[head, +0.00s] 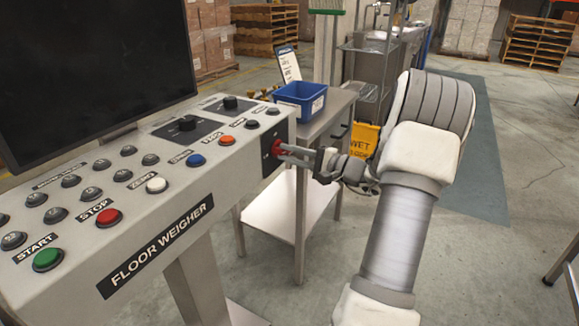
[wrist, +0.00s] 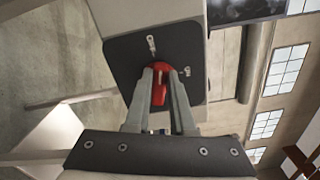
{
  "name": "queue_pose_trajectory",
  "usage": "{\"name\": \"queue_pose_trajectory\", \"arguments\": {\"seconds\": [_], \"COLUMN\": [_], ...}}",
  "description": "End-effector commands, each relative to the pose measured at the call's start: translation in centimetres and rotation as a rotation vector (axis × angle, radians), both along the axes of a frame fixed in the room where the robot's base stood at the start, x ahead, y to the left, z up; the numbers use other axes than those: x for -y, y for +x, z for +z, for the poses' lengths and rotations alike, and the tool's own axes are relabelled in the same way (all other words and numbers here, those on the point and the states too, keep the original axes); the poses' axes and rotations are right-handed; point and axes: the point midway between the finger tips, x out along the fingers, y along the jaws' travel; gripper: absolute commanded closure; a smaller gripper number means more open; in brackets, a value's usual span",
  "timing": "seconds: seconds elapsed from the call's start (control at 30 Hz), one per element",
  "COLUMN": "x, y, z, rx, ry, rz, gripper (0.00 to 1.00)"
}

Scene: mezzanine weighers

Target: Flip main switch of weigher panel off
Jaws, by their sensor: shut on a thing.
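The weigher panel (head: 150,200) is a grey sloped console marked FLOOR WEIGHER. Its main switch is a red handle (head: 278,148) on a dark plate on the panel's right end face. In the wrist view the red handle (wrist: 159,84) sits on the dark square plate (wrist: 125,60), between my two grey fingers. My gripper (head: 286,152) reaches in from the right and is shut on the red handle; it also shows in the wrist view (wrist: 162,80). The fingers partly cover the handle, and I cannot read any on or off marking.
A metal table (head: 335,106) with a blue bin (head: 299,101) stands behind the panel's right end. A dark monitor (head: 90,60) rises over the panel's left. A yellow wet-floor sign (head: 364,138) and a wire rack (head: 368,60) stand farther back. Open floor lies to the right.

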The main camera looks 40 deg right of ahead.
Motion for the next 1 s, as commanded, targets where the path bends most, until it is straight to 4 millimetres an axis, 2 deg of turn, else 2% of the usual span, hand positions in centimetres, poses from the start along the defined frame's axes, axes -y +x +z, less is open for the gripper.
{"name": "queue_pose_trajectory", "arguments": {"seconds": [0.03,0.43,1.0], "x": [0.06,0.06,0.09], "y": [-0.06,-0.12,-0.10], "z": [-0.86,-0.81,-0.54], "rx": [0.013,0.099,0.119], "ry": [-0.039,-0.246,-0.295], "rz": [-0.001,-0.002,-0.002], "gripper": [1.00,1.00,1.00]}}
